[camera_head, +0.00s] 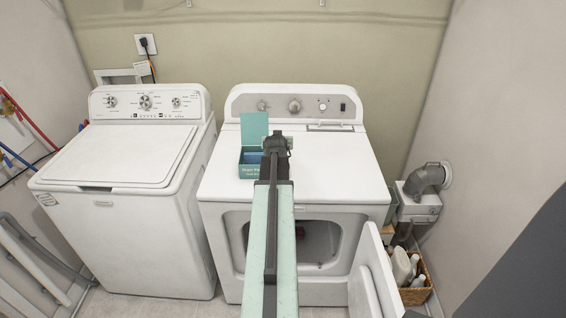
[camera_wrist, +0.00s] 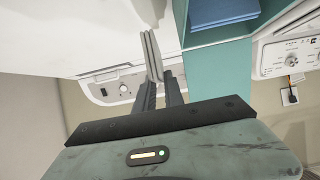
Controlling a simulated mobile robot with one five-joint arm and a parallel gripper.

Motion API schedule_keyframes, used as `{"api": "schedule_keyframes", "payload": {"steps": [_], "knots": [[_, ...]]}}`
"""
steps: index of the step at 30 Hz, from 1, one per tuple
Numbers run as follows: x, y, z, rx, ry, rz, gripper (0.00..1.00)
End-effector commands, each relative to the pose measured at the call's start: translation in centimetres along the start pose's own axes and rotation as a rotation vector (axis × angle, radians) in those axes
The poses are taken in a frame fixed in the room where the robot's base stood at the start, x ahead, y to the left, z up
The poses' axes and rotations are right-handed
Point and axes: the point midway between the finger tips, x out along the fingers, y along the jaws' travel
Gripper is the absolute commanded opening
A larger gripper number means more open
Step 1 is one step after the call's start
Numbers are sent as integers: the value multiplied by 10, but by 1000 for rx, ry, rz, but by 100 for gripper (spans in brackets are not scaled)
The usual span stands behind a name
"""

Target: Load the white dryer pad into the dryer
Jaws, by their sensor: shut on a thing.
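My gripper (camera_wrist: 153,55) is shut on a thin white pad (camera_wrist: 147,10), seen edge-on and partly cut off at the top of the wrist view. In the head view my gripper (camera_head: 277,142) is above the dryer top, beside the teal box; the pad cannot be made out there. The white dryer (camera_head: 345,165) stands at centre right. Its front door (camera_head: 377,275) is swung open to the right. The dark drum opening (camera_head: 322,240) shows below, partly hidden by my arm, with a small dark red thing inside.
The open teal box (camera_head: 246,171) on the dryer top holds blue sheets, also seen in the wrist view (camera_wrist: 222,12). A closed white washer (camera_head: 125,155) stands left. A wicker basket (camera_head: 416,294) with bottles and a grey vent pipe (camera_head: 428,177) are right of the dryer.

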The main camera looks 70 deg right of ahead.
Motion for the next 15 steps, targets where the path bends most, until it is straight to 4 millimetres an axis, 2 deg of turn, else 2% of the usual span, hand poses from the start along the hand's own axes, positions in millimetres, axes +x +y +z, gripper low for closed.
{"api": "schedule_keyframes", "payload": {"steps": [1,8,15], "knots": [[11,1,19,0,0,1,0],[13,2,24,1,0,3,0],[31,3,56,2,0,3,0]]}}
